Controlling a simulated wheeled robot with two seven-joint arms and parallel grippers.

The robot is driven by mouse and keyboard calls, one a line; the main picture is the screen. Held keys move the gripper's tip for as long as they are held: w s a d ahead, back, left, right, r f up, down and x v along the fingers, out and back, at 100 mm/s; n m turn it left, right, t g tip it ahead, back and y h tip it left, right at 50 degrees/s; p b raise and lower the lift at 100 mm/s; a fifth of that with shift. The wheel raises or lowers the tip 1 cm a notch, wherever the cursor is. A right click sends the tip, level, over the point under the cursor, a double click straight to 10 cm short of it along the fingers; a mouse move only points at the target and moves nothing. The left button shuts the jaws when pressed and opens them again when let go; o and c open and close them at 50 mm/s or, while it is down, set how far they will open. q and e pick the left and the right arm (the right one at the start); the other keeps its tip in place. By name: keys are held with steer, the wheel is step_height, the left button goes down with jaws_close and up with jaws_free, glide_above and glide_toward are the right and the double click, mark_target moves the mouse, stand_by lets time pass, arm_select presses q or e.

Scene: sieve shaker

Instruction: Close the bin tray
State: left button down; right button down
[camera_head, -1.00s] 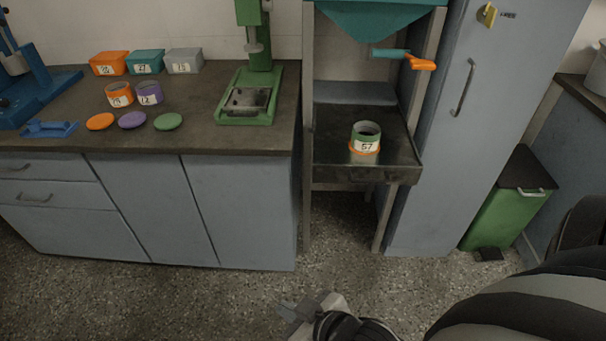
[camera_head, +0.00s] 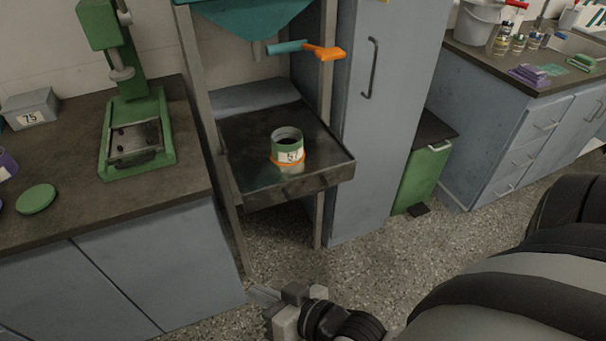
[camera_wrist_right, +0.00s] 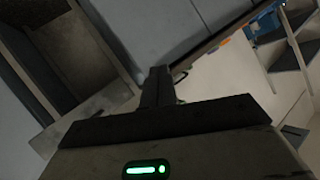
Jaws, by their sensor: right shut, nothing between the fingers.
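The bin tray (camera_head: 240,178) is a dark, shallow metal tray in a grey stand under a teal hopper (camera_head: 255,14). Its front edge juts out past the stand's front legs. A green can labelled 57 with an orange ring at its base (camera_head: 288,146) stands upright on it. My right gripper (camera_head: 266,296) is low in front of the stand, over the floor, apart from the tray. Its fingers are shut and empty; they also show in the right wrist view (camera_wrist_right: 157,84). My left gripper is not in view.
An orange-handled lever (camera_head: 325,53) sits below the hopper. A counter with a green press (camera_head: 137,135) stands left. A tall grey cabinet (camera_head: 375,140) and a green bin (camera_head: 422,172) stand right. Speckled floor is open in front.

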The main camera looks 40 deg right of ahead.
steer(key=w+d+m+t+h+b, duration=0.1)
steer(key=w+d+m+t+b, duration=0.2)
steer(key=m, duration=0.5)
steer(key=m+t+h+b, duration=0.25)
steer(key=m+h, duration=0.55)
steer(key=m, duration=0.4)
glide_toward(272, 196)
steer(key=shift+g, duration=0.25)
steer(key=x, duration=0.7)
steer(key=shift+a+r, duration=0.1)
